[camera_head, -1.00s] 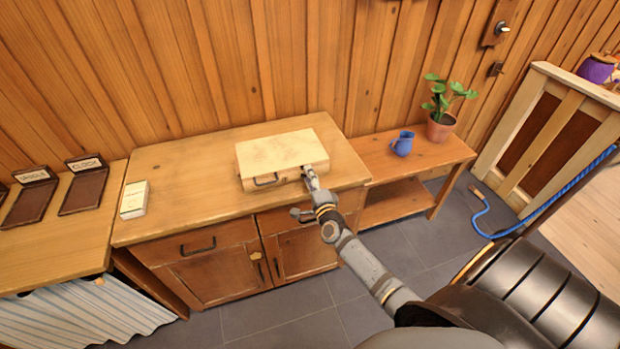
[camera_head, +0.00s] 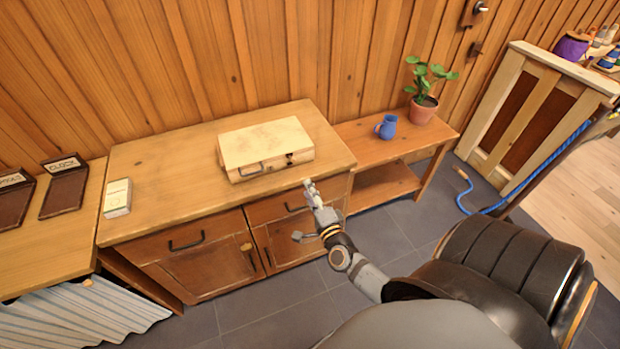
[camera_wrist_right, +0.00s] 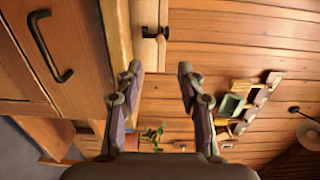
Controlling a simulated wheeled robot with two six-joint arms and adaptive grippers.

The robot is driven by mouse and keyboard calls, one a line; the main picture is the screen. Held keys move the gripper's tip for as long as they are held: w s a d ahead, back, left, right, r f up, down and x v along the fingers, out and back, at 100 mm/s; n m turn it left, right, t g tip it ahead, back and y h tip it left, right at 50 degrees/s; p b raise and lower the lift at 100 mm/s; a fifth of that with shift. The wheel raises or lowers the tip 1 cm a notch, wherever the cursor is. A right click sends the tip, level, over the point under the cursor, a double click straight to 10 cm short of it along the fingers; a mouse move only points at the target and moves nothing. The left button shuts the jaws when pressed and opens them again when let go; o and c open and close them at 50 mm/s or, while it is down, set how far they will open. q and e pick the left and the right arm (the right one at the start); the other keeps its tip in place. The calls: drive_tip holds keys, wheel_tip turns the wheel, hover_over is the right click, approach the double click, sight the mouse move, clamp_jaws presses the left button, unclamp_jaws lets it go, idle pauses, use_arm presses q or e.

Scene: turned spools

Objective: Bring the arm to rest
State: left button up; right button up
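My right gripper (camera_head: 312,190) is held out in front of the cabinet's right part, near the top's front edge. In the right wrist view its two fingers (camera_wrist_right: 160,82) are spread apart with nothing between them. A pale wooden case (camera_head: 265,142) lies shut on the cabinet top, with a dark handle and a latch on its front. The gripper is apart from the case, lower and to the right in the head view. A corner of the case with its latch (camera_wrist_right: 155,35) shows beyond the fingers in the wrist view. My left gripper is not in view.
The wooden cabinet (camera_head: 140,165) stands against the plank wall. A small white box (camera_head: 117,198) is on its left end. A low bench (camera_head: 350,138) to the right holds a blue jug (camera_head: 387,126) and a potted plant (camera_head: 424,106). A black padded seat (camera_head: 505,270) is at lower right.

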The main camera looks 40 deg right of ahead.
drive_tip(key=shift+f, duration=0.1)
drive_tip(key=s+a+f+n+g+y, duration=0.1)
drive_tip(key=s+f+n+g, duration=0.3)
drive_tip(key=f, duration=0.6)
drive_tip(key=s+a+f+n+g+y, duration=0.15)
drive_tip(key=s+f+n, duration=0.35)
drive_tip(key=f, duration=0.6)
drive_tip(key=s+f+n+g+y, duration=0.1)
drive_tip(key=s+f+n+g, duration=0.3)
drive_tip(key=f, duration=0.6)
drive_tip(key=s+f+n+g, duration=0.3)
drive_tip(key=s+f, duration=0.3)
drive_tip(key=s, duration=0.6)
drive_tip(key=s+a+f+n+g, duration=0.1)
drive_tip(key=s+f+n+g, duration=0.3)
drive_tip(key=s+f, duration=0.3)
drive_tip(key=s+n, duration=0.1)
drive_tip(key=s, duration=0.4)
drive_tip(key=shift+s+a, duration=0.2)
drive_tip(key=shift+s, duration=0.15)
